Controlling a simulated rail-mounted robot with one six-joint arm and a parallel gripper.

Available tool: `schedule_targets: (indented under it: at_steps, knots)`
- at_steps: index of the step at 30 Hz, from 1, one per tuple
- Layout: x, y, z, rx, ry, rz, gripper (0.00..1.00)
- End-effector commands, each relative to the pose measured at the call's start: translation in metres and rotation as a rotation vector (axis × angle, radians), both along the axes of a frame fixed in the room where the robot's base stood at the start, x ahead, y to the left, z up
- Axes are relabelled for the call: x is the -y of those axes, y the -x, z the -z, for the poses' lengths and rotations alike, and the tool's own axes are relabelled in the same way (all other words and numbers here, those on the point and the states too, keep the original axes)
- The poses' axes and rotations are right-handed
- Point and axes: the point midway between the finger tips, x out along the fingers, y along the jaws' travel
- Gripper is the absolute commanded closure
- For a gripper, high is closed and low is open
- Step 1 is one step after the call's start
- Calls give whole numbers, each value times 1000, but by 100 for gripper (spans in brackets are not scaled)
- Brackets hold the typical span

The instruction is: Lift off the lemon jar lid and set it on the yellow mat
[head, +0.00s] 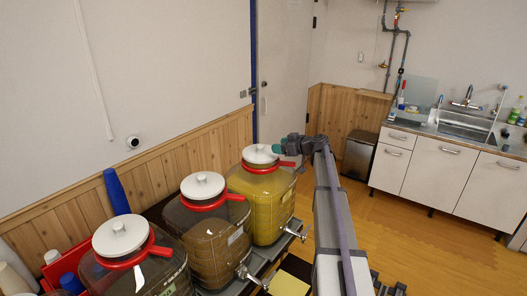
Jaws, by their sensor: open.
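The lemon jar (262,206), a clear square jar with yellow contents, is the farthest of three jars in a row. Its white lid (258,152) with a round knob sits on top, above a red collar. My gripper (279,149) is at the right side of this lid, close to the knob. It is open; I cannot tell whether a finger touches the lid. The far finger and the gap between the fingers are hard to make out. The yellow mat (288,284) lies low at the bottom, right of the jars, partly cut off by the frame edge.
Two brown-filled jars (205,235) (135,265) with white lids stand nearer. Metal taps (249,275) stick out to the right. A blue cup stack (117,192) and a red bin (60,266) are at the left. A wood-panelled wall runs behind the jars.

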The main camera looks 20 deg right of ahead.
Motion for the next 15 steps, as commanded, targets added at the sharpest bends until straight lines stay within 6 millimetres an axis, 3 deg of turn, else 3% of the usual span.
schedule_targets:
  at_steps: [9, 15]
  knots:
    - [-24, -43, 18, -4, 0, -3, 39]
    - [-30, -49, 19, -4, -1, -2, 39]
